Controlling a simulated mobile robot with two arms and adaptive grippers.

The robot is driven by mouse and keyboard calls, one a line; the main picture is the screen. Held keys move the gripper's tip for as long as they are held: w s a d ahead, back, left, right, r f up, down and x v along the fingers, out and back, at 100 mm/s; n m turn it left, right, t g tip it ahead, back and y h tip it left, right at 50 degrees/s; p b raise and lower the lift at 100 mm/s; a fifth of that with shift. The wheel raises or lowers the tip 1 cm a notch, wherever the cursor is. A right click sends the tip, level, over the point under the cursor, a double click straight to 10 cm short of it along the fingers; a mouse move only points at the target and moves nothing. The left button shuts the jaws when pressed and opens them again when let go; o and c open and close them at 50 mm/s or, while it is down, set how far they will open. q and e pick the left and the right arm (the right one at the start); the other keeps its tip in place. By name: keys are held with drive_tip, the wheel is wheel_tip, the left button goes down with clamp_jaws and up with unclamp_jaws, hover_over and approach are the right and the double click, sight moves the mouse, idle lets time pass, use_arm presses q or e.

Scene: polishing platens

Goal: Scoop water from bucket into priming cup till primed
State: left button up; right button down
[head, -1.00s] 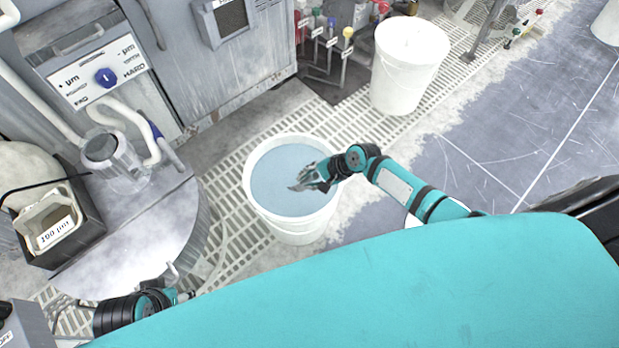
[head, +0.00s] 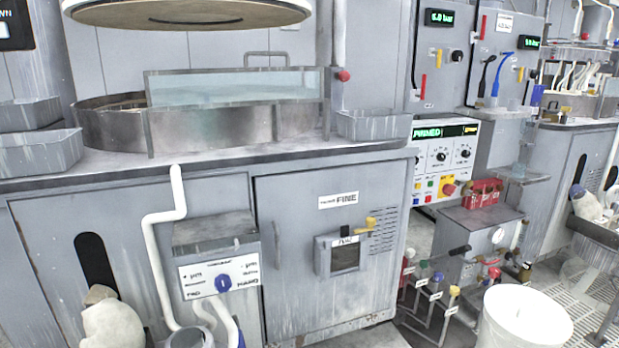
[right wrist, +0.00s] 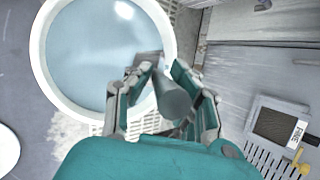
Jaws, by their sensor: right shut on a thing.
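In the right wrist view the white bucket (right wrist: 38,52) holds pale blue water (right wrist: 95,50). My right gripper (right wrist: 155,86) is at the bucket's edge, shut on a grey scoop (right wrist: 172,98). Whether the scoop holds water cannot be told. A display (head: 445,132) on the white control panel (head: 443,160) reads PRIMED. My left gripper is in neither current view.
A second white bucket (head: 525,325) stands at the lower right. A grey cabinet marked FINE (head: 300,215) fills the middle, under a basin with a clear guard (head: 235,85). Several coloured-knob valves (head: 437,278) stand on the floor beside it.

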use_arm(q)
drive_tip(key=s+f+g+p, duration=0.1)
drive_tip(key=s+f+p, duration=0.3)
drive_tip(key=f+p, duration=0.85)
drive_tip(key=s+a+f+p, duration=0.1)
drive_tip(key=s+f+p, duration=0.1)
drive_tip(key=s+p, duration=0.2)
drive_tip(key=s+a+f+g+p, duration=0.1)
drive_tip(key=s+p, duration=0.3)
drive_tip(key=s, duration=0.7)
drive_tip(key=shift+a+f+p, duration=0.3)
drive_tip(key=shift+a+f, duration=0.25)
drive_tip(key=shift+f, duration=0.25)
use_arm(e)
drive_tip(key=s+r, duration=0.3)
drive_tip(key=r, duration=1.1)
drive_tip(key=s+d+r, duration=0.1)
drive_tip(key=s+r, duration=0.3)
drive_tip(key=r, duration=1.1)
drive_tip(key=s+d+r, duration=0.1)
drive_tip(key=s+r, duration=0.2)
drive_tip(key=r, duration=1.1)
drive_tip(key=shift+s+d+r, duration=0.25)
drive_tip(key=shift+r, duration=0.1)
use_arm(q)
drive_tip(key=shift+s, duration=0.1)
